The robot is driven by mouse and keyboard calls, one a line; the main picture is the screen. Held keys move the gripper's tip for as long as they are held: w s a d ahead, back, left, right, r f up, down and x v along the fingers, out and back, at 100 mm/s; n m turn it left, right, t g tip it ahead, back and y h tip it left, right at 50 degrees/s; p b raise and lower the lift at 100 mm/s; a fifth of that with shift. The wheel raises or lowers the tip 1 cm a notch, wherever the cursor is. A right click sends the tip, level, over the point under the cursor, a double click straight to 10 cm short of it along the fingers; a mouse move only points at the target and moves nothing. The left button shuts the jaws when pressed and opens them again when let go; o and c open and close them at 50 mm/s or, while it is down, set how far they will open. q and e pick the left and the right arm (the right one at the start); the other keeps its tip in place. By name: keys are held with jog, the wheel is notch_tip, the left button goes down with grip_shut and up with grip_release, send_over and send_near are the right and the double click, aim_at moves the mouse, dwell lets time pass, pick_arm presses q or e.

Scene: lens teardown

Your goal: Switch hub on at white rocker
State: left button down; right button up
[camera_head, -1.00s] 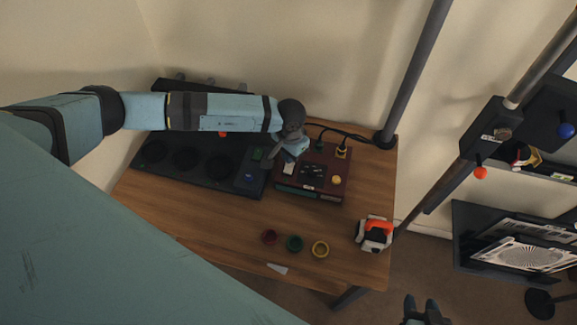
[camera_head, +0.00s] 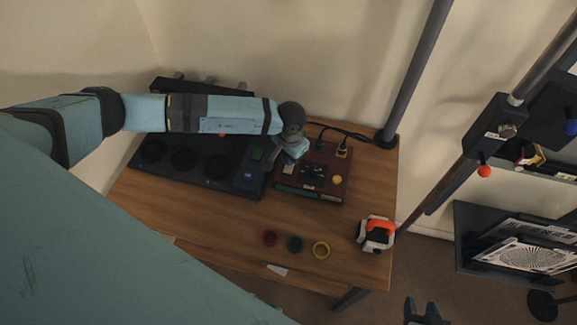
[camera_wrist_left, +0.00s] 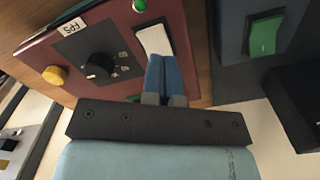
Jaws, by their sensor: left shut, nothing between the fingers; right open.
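The hub is a dark red box (camera_head: 325,165) on the wooden table, with a dark dial panel and a yellow button on top. Its white rocker (camera_wrist_left: 155,39) shows close up in the left wrist view, beside a green light (camera_wrist_left: 139,5). My left gripper (camera_wrist_left: 164,60) is shut and empty. Its blue fingertips are at the near end of the rocker and overlap it in the picture; I cannot tell if they press on it. In the head view my left gripper (camera_head: 279,158) is over the hub's left side. My right gripper (camera_head: 424,306) is open at the bottom edge, away from the table.
A dark unit with round wells (camera_head: 180,160) stands left of the hub; its green switch (camera_wrist_left: 265,36) is near my left gripper. An orange and white device (camera_head: 377,234) is at the right edge. Cables run behind the hub.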

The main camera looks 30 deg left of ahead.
pick_arm(q)
jog(key=shift+f+b, duration=0.4)
jog(key=shift+f, duration=0.1)
jog(key=shift+r, duration=0.1)
jog(key=shift+r+p, duration=1.4)
jog(key=shift+r, duration=2.05)
